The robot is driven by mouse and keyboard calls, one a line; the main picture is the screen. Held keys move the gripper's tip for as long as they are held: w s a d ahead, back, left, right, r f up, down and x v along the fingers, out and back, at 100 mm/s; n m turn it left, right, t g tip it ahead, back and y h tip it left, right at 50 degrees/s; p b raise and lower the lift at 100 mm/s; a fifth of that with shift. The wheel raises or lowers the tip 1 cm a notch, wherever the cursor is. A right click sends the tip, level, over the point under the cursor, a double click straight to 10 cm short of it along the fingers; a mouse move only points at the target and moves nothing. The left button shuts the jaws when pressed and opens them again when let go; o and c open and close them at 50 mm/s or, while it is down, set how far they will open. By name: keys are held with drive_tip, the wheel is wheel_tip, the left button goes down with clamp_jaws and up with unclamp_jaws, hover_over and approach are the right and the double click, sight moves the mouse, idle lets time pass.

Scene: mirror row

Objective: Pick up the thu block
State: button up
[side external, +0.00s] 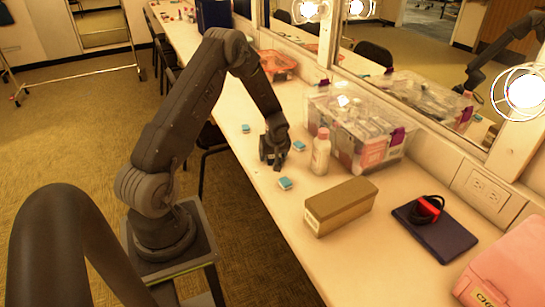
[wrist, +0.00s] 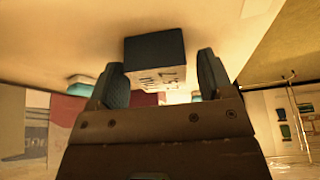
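My gripper (side external: 274,158) is low at the white counter, pointing down. In the wrist view its two fingers (wrist: 161,80) stand apart on either side of a dark block (wrist: 155,48) with a pale lettered face. A gap shows between the block and the right finger; I cannot tell whether the left finger touches it. The lettering is too unclear to read as thu. In the side view, small teal-and-white blocks lie behind my gripper (side external: 245,128), just right of it (side external: 298,145) and nearer the camera (side external: 285,183). Their labels are unreadable there.
A white bottle (side external: 320,152) stands close right of my gripper, before a clear plastic bin (side external: 355,130). A tan box (side external: 341,205) and a dark flat case (side external: 436,232) with a red item lie nearer the camera. The mirror is along the back.

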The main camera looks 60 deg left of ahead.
drive_tip(key=c, duration=0.9)
drive_tip(key=shift+r, duration=0.1)
drive_tip(key=shift+r, duration=0.4)
drive_tip(key=r, duration=0.2)
drive_tip(key=s+r, duration=0.1)
drive_tip(key=shift+a+r, duration=0.25)
drive_tip(key=shift+r, duration=0.15)
drive_tip(key=s+a+r, duration=0.1)
drive_tip(key=s+r, duration=0.1)
drive_tip(key=s, duration=0.1)
drive_tip(key=s+a+r, duration=0.1)
drive_tip(key=s+r, duration=0.1)
drive_tip(key=s, duration=0.1)
drive_tip(key=s+a+r, duration=0.2)
drive_tip(key=s, duration=0.1)
drive_tip(key=shift+s+r, duration=0.15)
drive_tip(key=shift+s, duration=0.25)
